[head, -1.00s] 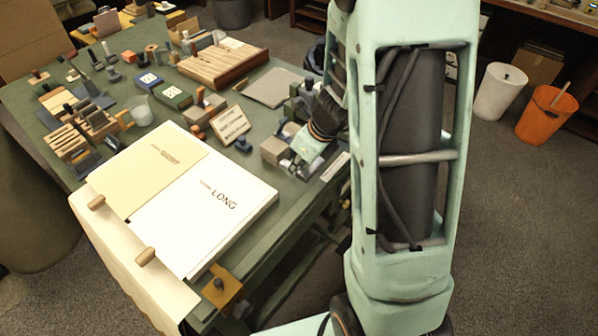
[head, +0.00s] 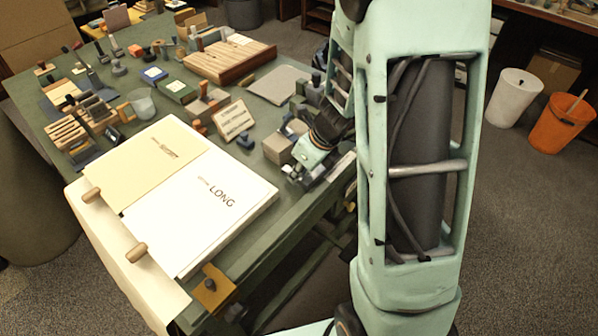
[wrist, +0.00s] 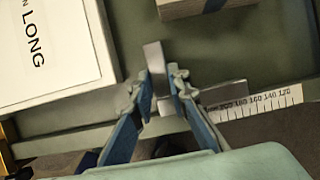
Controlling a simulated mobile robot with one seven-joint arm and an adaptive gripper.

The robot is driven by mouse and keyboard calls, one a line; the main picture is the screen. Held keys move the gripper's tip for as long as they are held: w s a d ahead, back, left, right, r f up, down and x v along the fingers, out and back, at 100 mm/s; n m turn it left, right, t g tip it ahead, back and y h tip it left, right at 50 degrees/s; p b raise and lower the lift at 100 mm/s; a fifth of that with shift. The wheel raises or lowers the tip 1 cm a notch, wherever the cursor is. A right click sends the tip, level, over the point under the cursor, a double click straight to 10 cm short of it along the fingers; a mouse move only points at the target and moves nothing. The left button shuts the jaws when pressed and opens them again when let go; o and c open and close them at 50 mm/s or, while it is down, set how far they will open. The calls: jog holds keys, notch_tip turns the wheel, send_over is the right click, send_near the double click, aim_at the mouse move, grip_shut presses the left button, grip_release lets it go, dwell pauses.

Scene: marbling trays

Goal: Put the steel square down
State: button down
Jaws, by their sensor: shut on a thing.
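My gripper (wrist: 161,92) is shut on the steel square (wrist: 153,57), a plain grey metal piece standing up between its two blue fingers in the wrist view. A grey metal strip also runs to the right from behind the right finger; I cannot tell for sure whether it belongs to the square. The gripper is low over the green table (wrist: 130,12), near its front edge. I cannot tell whether the square touches the tabletop. In the head view my gripper (head: 305,160) is at the table's right edge, and the square is too small to make out there.
A white scale (wrist: 262,102) lies right of the gripper. The big white block marked LONG (wrist: 45,50) is to the left, and a pale block (wrist: 200,6) is beyond. Green tabletop shows clear between them. Stamps, trays and a cup (head: 142,103) crowd the table's far part.

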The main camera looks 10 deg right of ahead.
jog(key=shift+f+b, duration=0.3)
jog(key=shift+f, duration=0.15)
jog(key=c, duration=1.8)
grip_release()
jog(key=shift+c, duration=0.2)
jog(key=shift+r, duration=0.1)
jog(key=shift+r+p, duration=0.2)
jog(key=shift+p, duration=0.1)
jog(key=p+v, duration=0.5)
jog(key=v, duration=0.7)
jog(key=shift+r+p, duration=0.4)
jog(key=shift+w, duration=0.1)
